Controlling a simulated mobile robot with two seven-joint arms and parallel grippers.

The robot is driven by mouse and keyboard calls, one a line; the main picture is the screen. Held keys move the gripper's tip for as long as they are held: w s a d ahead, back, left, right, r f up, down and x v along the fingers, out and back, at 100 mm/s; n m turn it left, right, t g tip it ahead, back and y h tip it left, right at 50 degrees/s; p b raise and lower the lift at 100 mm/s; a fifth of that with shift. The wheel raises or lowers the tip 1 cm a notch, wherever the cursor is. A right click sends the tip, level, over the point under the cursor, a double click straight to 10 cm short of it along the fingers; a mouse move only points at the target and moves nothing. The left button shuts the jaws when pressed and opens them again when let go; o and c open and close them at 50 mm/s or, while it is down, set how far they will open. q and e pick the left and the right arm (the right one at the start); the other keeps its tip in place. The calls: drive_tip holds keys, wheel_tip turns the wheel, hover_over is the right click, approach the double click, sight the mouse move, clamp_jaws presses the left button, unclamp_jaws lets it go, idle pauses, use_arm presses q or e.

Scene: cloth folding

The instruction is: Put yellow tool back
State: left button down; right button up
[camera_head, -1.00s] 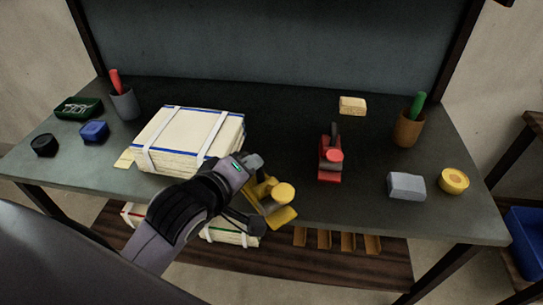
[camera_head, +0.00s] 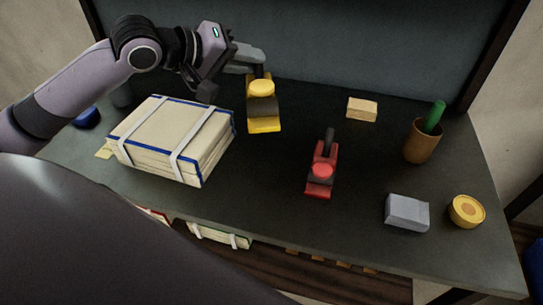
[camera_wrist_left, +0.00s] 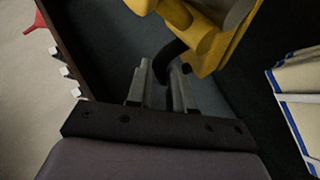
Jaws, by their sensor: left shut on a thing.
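The yellow tool (camera_head: 263,105) is at the back of the table, right of the cloth stack, in the head view. My left gripper (camera_head: 248,62) is shut on its dark handle at the far end, beside the back panel. In the left wrist view the yellow tool (camera_wrist_left: 205,35) fills the top, and the fingers (camera_wrist_left: 163,88) close around its dark curved handle. Whether the tool touches the table is hard to tell. A similar red tool (camera_head: 322,170) stands at the middle of the table. My right gripper is not in view.
A strapped stack of cream cloths (camera_head: 170,138) lies at left. A tan block (camera_head: 362,109), a brown cup (camera_head: 421,142) with a green handle, a grey block (camera_head: 407,212) and a yellow tape roll (camera_head: 467,211) stand at right. The back panel (camera_head: 330,45) rises behind.

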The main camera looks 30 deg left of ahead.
use_arm(q)
wheel_tip(320, 180, down, 17)
drive_tip(key=w+a+b, duration=0.1)
drive_tip(key=b, duration=0.2)
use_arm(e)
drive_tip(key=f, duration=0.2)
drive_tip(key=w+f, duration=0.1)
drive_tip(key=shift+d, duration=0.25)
use_arm(q)
drive_tip(key=c, duration=1)
unclamp_jaws()
drive_tip(key=shift+s+f, duration=0.1)
drive_tip(key=shift+f, duration=0.1)
